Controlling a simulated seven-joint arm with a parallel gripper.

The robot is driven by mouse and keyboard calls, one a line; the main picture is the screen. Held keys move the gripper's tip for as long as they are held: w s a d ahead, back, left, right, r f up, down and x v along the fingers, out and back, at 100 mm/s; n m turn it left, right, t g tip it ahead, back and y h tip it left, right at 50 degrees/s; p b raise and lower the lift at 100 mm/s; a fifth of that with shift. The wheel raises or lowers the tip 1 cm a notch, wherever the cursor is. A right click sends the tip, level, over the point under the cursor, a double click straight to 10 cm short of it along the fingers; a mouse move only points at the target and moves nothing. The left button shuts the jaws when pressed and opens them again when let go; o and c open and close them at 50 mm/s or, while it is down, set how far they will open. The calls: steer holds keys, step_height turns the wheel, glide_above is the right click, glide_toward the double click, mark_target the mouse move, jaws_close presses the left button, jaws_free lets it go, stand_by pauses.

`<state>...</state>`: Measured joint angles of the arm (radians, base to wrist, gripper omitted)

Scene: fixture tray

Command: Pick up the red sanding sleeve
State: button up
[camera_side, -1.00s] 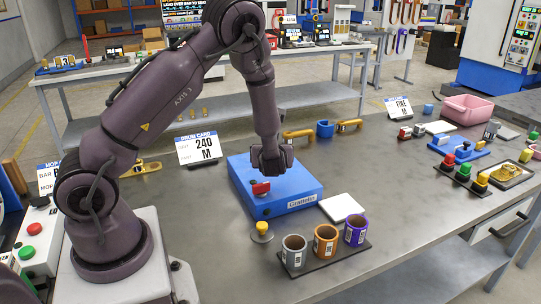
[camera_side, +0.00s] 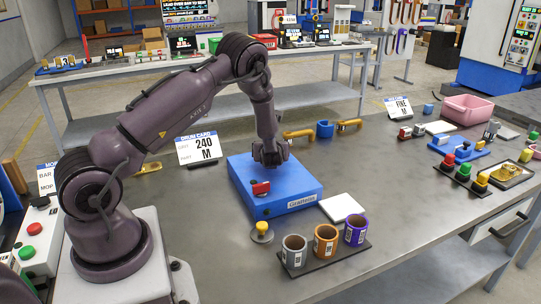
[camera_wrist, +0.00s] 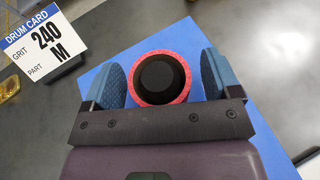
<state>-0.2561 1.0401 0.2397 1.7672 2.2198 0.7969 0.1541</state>
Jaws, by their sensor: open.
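The red sanding sleeve (camera_wrist: 138,80) shows in the wrist view as a red ring around a dark round core. It stands over the blue box, between my two blue finger pads. My gripper (camera_wrist: 165,77) is open, with one pad on each side of the sleeve. Whether either pad touches it I cannot tell. In the side view my gripper (camera_side: 268,162) is low over the top of the blue box (camera_side: 300,187), and the sleeve is hidden there behind my gripper.
A red knob (camera_side: 261,188) sits near the box's front edge. A yellow button (camera_side: 262,229) and a dark tray with silver, orange (camera_side: 326,243) and purple cups stand in front. The drum card (camera_side: 197,149) stands behind left.

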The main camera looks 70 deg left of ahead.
steer(key=c, duration=1)
steer(key=shift+r, duration=0.15)
